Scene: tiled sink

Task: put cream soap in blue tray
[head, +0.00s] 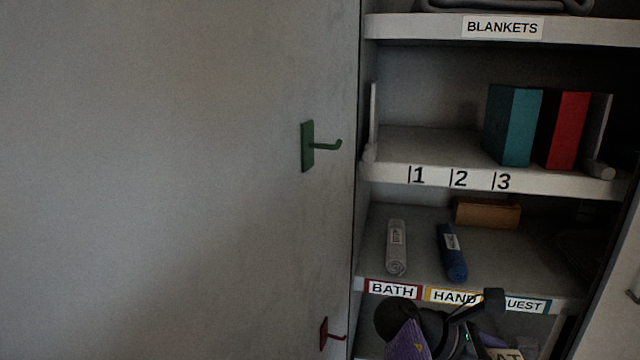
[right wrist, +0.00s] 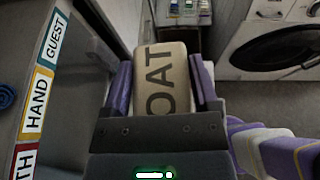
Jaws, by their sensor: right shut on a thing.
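The cream soap (right wrist: 170,80) is a rounded block with dark letters reading "OAT". In the right wrist view it sits between the two purple fingers of my right gripper (right wrist: 162,90), which is shut on it. In the head view my right gripper (head: 455,335) is low in the picture, in front of the cupboard's labelled lower shelf. A lettered corner of the soap (head: 505,354) shows at the bottom edge. I see no blue tray in either view. My left gripper is not in view.
The cupboard's lower shelf (head: 400,287) holds a grey roll (head: 396,248), a blue roll (head: 453,252) and a tan box (head: 487,212). Books (head: 515,125) stand above. Green (head: 308,146) and red (head: 324,335) hooks are at left. A washing machine (right wrist: 270,45) stands at right.

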